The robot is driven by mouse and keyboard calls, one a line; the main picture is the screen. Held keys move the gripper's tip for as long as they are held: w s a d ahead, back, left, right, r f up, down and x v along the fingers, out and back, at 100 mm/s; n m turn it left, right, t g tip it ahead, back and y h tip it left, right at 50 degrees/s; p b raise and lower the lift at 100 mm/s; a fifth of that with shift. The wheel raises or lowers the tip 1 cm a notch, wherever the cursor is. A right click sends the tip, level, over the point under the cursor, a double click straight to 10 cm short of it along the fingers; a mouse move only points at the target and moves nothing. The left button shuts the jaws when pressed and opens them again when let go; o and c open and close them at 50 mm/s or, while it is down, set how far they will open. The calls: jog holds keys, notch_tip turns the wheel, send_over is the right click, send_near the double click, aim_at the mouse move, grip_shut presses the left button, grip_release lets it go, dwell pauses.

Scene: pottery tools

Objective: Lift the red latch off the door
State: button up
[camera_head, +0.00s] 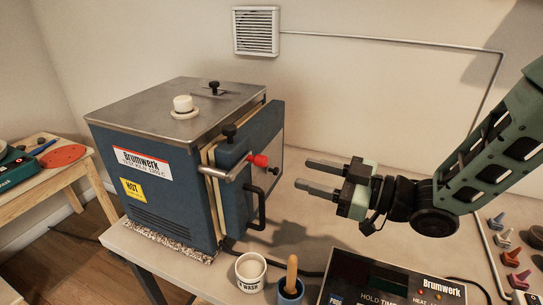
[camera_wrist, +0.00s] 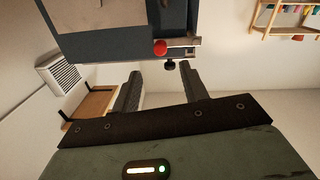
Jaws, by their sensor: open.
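The latch (camera_head: 226,172) is a metal bar with a red knob at its right end, on the door side of a blue kiln (camera_head: 165,165). The door (camera_head: 234,183) stands at the kiln's right side with a pale seam beside it. In the wrist view the red knob (camera_wrist: 160,48) appears beyond my fingertips, between them. My gripper (camera_head: 304,174) is open and empty, to the right of the latch and apart from it. Its two fingers point left toward the door; they also show in the wrist view (camera_wrist: 160,70).
A black door handle (camera_head: 257,206) sits below the knob. A white cup (camera_head: 250,272) and a blue pot with a wooden-handled tool (camera_head: 291,285) stand in front. A control box (camera_head: 390,287) lies below my gripper. Small coloured pieces (camera_head: 512,257) lie at right.

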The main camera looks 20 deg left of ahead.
aim_at(266, 163)
jog(key=a+p, duration=0.1)
jog(key=a, duration=0.5)
jog(key=w+a+p, duration=0.1)
jog(key=a, duration=0.2)
jog(key=shift+a+p, duration=0.25)
jog(key=shift+p, duration=0.1)
grip_shut()
